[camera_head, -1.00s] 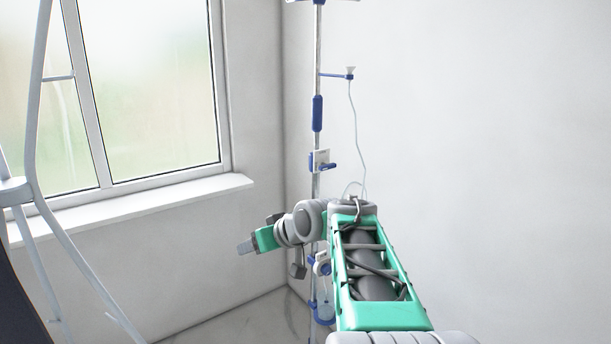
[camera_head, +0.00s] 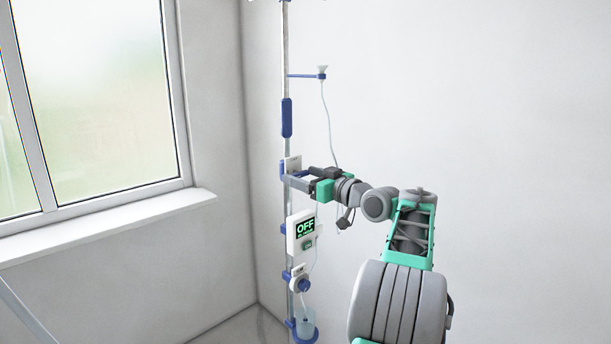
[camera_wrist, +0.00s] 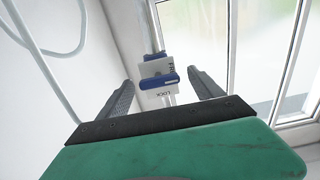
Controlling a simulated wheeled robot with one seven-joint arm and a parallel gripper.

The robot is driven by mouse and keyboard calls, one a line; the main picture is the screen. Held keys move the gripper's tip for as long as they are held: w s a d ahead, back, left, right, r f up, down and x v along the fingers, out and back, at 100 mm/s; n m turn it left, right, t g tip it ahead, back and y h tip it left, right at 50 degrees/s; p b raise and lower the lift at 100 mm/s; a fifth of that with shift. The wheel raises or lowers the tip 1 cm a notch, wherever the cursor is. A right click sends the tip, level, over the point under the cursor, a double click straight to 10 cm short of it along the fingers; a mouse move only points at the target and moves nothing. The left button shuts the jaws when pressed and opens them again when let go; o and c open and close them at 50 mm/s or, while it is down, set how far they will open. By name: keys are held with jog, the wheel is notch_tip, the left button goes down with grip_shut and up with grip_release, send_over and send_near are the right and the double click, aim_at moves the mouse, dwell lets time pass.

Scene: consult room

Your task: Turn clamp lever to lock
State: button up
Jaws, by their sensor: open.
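The clamp (camera_head: 291,166) sits on the upright pole, part hidden behind my gripper in the head view. In the wrist view its white plate (camera_wrist: 155,69) carries the words "FR…", partly covered, and "LOCK". The blue clamp lever (camera_wrist: 160,81) lies across the plate between the two words, roughly level in that picture. My gripper (camera_wrist: 163,88) is open, with one finger on each side of the lever and plate. I see gaps on both sides; contact is not visible. In the head view my gripper (camera_head: 300,182) is at the clamp's height.
The pole (camera_head: 286,60) also bears a blue grip, a side arm with a funnel (camera_head: 322,71) and thin tube, a box reading "OFF" (camera_head: 305,231), and a lower dial unit (camera_head: 302,285). A window (camera_head: 95,100) and sill are at left. The right wall is bare.

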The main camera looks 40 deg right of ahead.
jog(key=c, duration=1.4)
